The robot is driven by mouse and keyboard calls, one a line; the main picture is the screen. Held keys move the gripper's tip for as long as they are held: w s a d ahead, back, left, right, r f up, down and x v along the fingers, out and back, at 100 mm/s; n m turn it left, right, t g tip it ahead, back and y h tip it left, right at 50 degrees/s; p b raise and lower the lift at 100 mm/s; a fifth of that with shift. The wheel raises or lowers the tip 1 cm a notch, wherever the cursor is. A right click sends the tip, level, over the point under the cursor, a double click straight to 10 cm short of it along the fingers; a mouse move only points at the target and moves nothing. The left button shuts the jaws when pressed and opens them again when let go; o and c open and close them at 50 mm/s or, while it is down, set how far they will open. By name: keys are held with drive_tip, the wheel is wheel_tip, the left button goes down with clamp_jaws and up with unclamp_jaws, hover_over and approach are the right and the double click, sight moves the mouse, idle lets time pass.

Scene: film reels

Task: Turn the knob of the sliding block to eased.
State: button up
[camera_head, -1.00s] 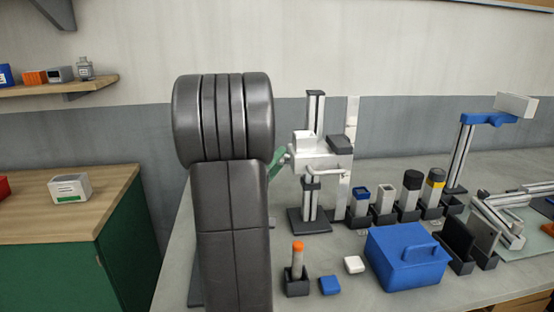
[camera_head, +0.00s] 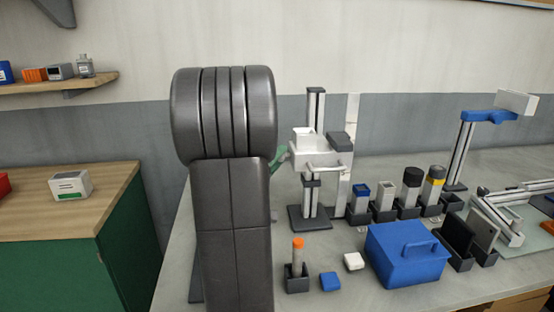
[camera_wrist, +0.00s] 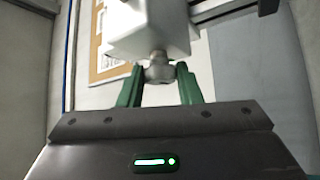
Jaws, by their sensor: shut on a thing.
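The sliding block appears to be the white block (camera_head: 318,158) on an upright post in the head view. It also shows from below in the wrist view (camera_wrist: 150,32). A small grey knob (camera_wrist: 159,68) sticks out of its underside there. My gripper (camera_wrist: 159,78) has its two green fingers on either side of this knob and is shut on it. In the head view only a green finger of my gripper (camera_head: 279,156) shows, at the block's left side. My dark arm hides the rest. I cannot read the knob's setting.
A blue lidded box (camera_head: 405,262), a small blue block (camera_head: 330,282), a white block (camera_head: 354,261) and an orange-topped stick in a holder (camera_head: 297,270) stand in front of the post. Several canisters (camera_head: 410,190) line up to its right.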

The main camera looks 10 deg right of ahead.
drive_tip(key=n+g+y+p, duration=0.2)
drive_tip(key=n+p, duration=0.1)
drive_tip(key=p, duration=0.2)
drive_tip(key=r+n+g+y+p, duration=0.1)
drive_tip(key=n+g+y+p, duration=0.1)
drive_tip(key=n+g+p, duration=0.1)
drive_tip(key=n+g+y+p, duration=0.3)
drive_tip(key=n+p, duration=0.1)
drive_tip(key=p, duration=0.2)
drive_tip(key=shift+w+r+n+p, duration=0.1)
drive_tip(key=shift+r+n+p, duration=0.15)
drive_tip(key=shift+n+p, duration=0.15)
drive_tip(key=shift+f, duration=0.1)
idle(0.4)
drive_tip(key=o, duration=1)
drive_tip(key=shift+c, duration=0.2)
drive_tip(key=shift+a, duration=0.1)
drive_tip(key=v, duration=1.3)
drive_tip(key=shift+a+r+b, duration=0.2)
drive_tip(key=shift+r+b, duration=0.15)
drive_tip(key=shift+b, duration=0.1)
